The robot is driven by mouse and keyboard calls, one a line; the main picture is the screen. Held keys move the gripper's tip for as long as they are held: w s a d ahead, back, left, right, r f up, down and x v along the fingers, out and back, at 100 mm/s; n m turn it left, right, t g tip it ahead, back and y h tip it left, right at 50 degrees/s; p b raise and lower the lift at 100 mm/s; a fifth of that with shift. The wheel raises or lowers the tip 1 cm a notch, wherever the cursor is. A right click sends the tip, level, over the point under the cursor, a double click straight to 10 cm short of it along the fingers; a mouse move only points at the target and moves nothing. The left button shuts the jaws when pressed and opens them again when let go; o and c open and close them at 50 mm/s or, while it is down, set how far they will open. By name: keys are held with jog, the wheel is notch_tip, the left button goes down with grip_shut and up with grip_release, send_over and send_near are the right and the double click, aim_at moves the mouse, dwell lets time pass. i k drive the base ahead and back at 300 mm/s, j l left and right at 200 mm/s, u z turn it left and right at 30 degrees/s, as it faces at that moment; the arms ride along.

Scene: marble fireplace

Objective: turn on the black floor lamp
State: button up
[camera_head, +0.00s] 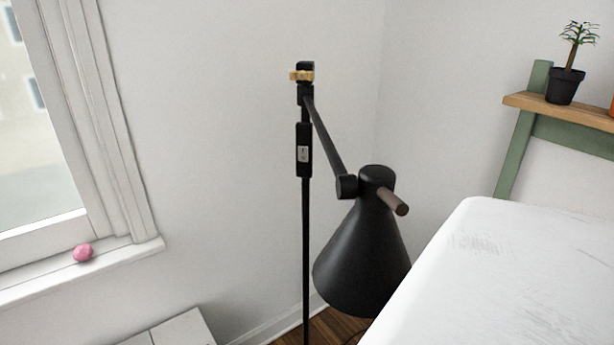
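The black floor lamp (306,230) stands upright in the corner, on a thin pole. Its cone shade (362,258) hangs tilted down to the right on a slanted arm (325,140). A brown rod (393,202) sticks out from the top of the shade. A brass knob (301,75) is near the pole's top. No light shows from the shade, whose opening faces down and is hidden. The lamp's base is below the frame. My gripper is not in view.
A white-covered surface (500,275) fills the lower right, close to the shade. Behind it, a green-framed wooden shelf (540,106) holds a potted plant (565,86). A window sill (130,252) with a pink object (82,252) is at left. A white slatted piece (180,332) is at bottom left.

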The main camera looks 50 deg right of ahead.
aim_at(302, 151)
jog(key=z, duration=1.15)
jog(key=k+j+z, duration=0.25)
jog(key=k+z, duration=0.15)
